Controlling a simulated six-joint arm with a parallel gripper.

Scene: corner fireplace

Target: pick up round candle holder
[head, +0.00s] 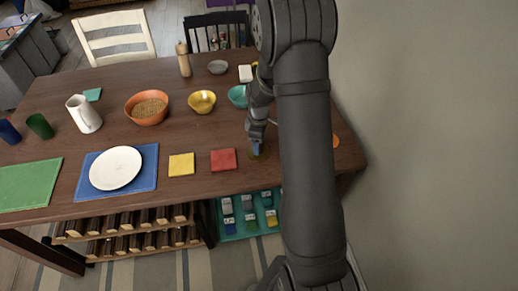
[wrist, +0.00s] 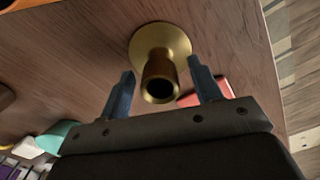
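The round candle holder (wrist: 160,42) is brass-coloured, with a wide round base and a hollow cup, and stands on the wooden table. In the wrist view my gripper (wrist: 161,75) is open, with one blue-grey finger on each side of the candle holder's cup. There is a gap between the cup and each finger, and nothing is gripped. In the head view my gripper (head: 257,147) is low over the table, right of the red square. It mostly hides the candle holder there.
A red square (head: 223,160) lies close to my gripper, with a yellow square (head: 181,164) further left. A teal bowl (head: 238,96) and a yellow bowl (head: 202,102) stand behind. The table's front edge is near; an orange item (head: 336,141) is to the right.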

